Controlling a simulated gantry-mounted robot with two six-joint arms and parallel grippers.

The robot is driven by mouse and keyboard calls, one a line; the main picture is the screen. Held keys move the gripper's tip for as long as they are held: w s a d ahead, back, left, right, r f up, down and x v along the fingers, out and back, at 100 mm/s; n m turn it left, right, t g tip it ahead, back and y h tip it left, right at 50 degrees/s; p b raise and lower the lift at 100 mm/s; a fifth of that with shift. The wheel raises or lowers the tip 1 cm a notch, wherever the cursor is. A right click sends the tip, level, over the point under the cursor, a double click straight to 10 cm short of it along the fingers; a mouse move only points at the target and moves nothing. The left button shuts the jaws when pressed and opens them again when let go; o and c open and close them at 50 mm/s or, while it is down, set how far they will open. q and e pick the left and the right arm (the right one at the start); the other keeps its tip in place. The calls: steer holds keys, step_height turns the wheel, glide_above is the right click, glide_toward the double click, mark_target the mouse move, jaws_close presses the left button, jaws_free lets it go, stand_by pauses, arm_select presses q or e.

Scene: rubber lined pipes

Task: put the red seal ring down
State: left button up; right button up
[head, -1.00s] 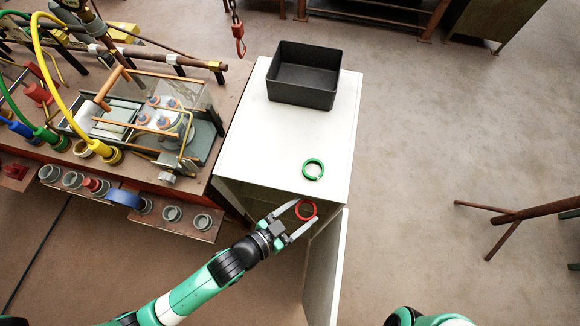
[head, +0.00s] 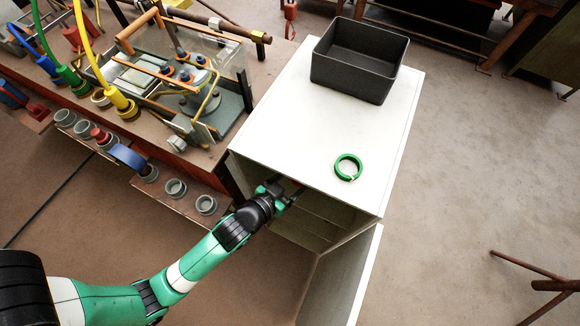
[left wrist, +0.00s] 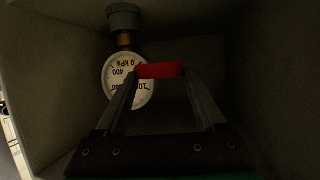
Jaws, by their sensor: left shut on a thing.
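The red seal ring (left wrist: 160,70) shows edge-on in the left wrist view, as a red band between my left gripper's fingertips. My left gripper (left wrist: 160,77) is shut on it inside a dim compartment. In the head view my left gripper (head: 291,195) reaches into the open front of the white cabinet (head: 270,125), just under its top. The ring is hidden in that view. I cannot tell how far the ring is above the compartment floor. My right gripper is not in view.
A pressure gauge (left wrist: 120,85) is inside the compartment, behind and left of the ring. The cabinet door (head: 345,275) hangs open. A green ring (head: 348,167) and a black bin (head: 355,60) are on the cabinet top. A pipe workbench (head: 200,140) stands to the left.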

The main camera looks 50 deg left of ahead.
arm_select(q)
steer(key=a+f+b, duration=0.1)
steer(key=a+f, duration=0.1)
steer(key=w+a+f+b, duration=0.1)
steer(key=a+f, duration=0.1)
steer(key=a+f+b, duration=0.1)
steer(key=f, duration=0.1)
steer(key=shift+w+a, duration=0.3)
steer(key=shift+a, duration=0.1)
steer(key=f+b, duration=0.3)
steer(key=f, duration=0.1)
steer(key=shift+a, duration=0.35)
steer(key=shift+w+r, duration=0.1)
steer(key=o, duration=1.3)
